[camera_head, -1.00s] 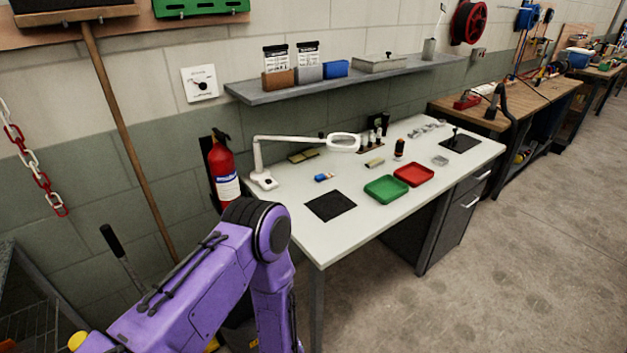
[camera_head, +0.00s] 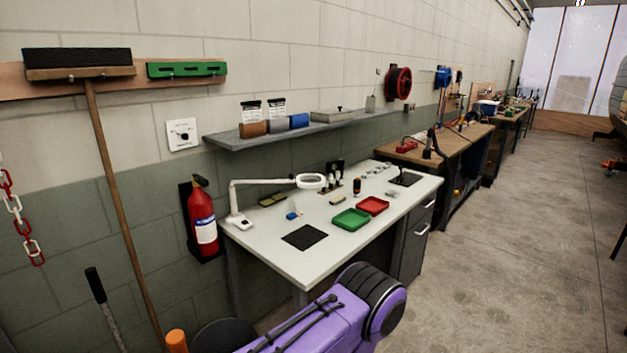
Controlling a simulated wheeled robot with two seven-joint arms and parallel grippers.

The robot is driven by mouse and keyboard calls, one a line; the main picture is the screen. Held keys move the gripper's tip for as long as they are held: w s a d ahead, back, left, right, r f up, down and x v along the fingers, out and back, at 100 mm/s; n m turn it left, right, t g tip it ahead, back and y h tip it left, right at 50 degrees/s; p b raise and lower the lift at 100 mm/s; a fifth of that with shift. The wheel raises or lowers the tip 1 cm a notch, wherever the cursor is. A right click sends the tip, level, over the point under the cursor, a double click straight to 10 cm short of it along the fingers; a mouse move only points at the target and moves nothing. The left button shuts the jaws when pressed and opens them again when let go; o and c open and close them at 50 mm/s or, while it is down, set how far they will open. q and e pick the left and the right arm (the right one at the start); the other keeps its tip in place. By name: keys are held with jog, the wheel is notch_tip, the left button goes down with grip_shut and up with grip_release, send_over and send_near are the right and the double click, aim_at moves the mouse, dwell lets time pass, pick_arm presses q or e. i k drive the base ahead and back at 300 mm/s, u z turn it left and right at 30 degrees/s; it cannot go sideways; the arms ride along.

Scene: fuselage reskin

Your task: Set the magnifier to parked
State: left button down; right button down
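The magnifier (camera_head: 310,181) is a white ring lens on a jointed white arm. Its base stands at the left end of the white bench (camera_head: 270,258). The arm rises from the base and reaches to the right, holding the lens over the back part of the bench top. A purple arm link of mine shows at the bottom of the head view, in front of the bench. Neither of my grippers is in the picture.
Green tray (camera_head: 351,219), red tray (camera_head: 373,205) and a black mat (camera_head: 304,237) lie on the bench. A shelf (camera_head: 300,129) runs above it. A fire extinguisher (camera_head: 202,218) hangs left of the bench. The floor (camera_head: 500,240) to the right is clear.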

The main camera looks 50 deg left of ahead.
aim_at(278, 181)
jog(key=z, duration=0.05)
jog(key=i, duration=0.95)
jog(key=u, duration=0.85)
jog(key=i, duration=0.75)
jog(key=u, duration=0.8)
